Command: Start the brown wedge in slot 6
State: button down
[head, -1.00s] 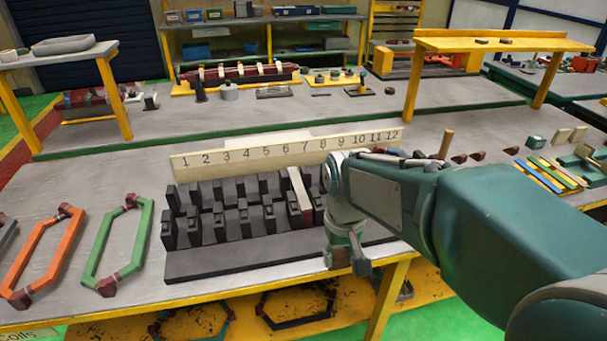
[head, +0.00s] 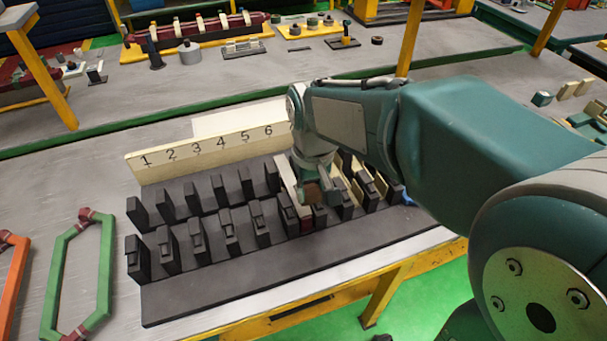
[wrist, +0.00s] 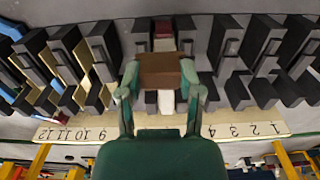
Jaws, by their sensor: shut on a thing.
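The brown wedge (wrist: 160,70) is a small block held crosswise between the two fingers of my gripper (wrist: 160,88) in the wrist view. In the head view the wedge (head: 312,192) shows under my gripper (head: 316,186), over the stator block (head: 200,300). Below it runs a slot with a white liner (head: 288,180) and a dark red piece (head: 306,226) at its near end. In the wrist view the wedge is roughly in line with this slot. I cannot tell whether it touches the slot. My gripper hides labels 5 to 8 in the wrist view.
Black teeth stand in rows on both sides. The number board (head: 210,150) stands behind them. More cream liners (head: 359,190) sit in slots to the right. A green hexagonal coil (head: 78,280) and an orange coil (head: 12,285) lie at left.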

aim_at(306, 216)
jog(key=shift+s+a+f, duration=0.1)
jog(key=shift+a+f, duration=0.1)
jog(key=shift+f, duration=0.3)
jog(key=shift+a+f, duration=0.15)
jog(key=shift+f, duration=2.7)
jog(key=shift+f, duration=0.1)
jog(key=shift+w+a, duration=0.15)
jog(key=shift+w, duration=0.6)
jog(key=shift+c, duration=0.9)
grip_release()
